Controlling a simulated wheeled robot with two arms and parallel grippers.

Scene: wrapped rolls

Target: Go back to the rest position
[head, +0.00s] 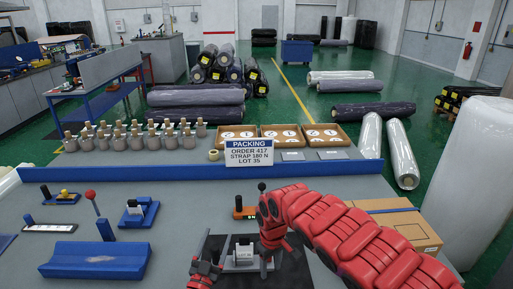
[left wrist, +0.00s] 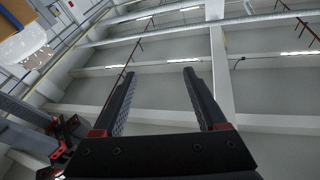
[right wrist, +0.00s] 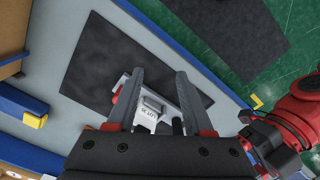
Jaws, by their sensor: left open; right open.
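My right arm reaches in from the right in the head view, and its gripper (head: 262,262) is low over the dark mat (head: 213,246). In the right wrist view this gripper (right wrist: 160,80) is open. My left gripper (head: 205,268) is at the bottom of the head view, left of the block. In the left wrist view it (left wrist: 160,78) is open and empty, with the ceiling behind it.
A blue cradle (head: 95,261), a red-knobbed lever (head: 91,196) and a blue fixture (head: 138,213) stand at left. A cardboard box (head: 405,228) lies right, behind my right arm. Free bench lies between fixture and mat.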

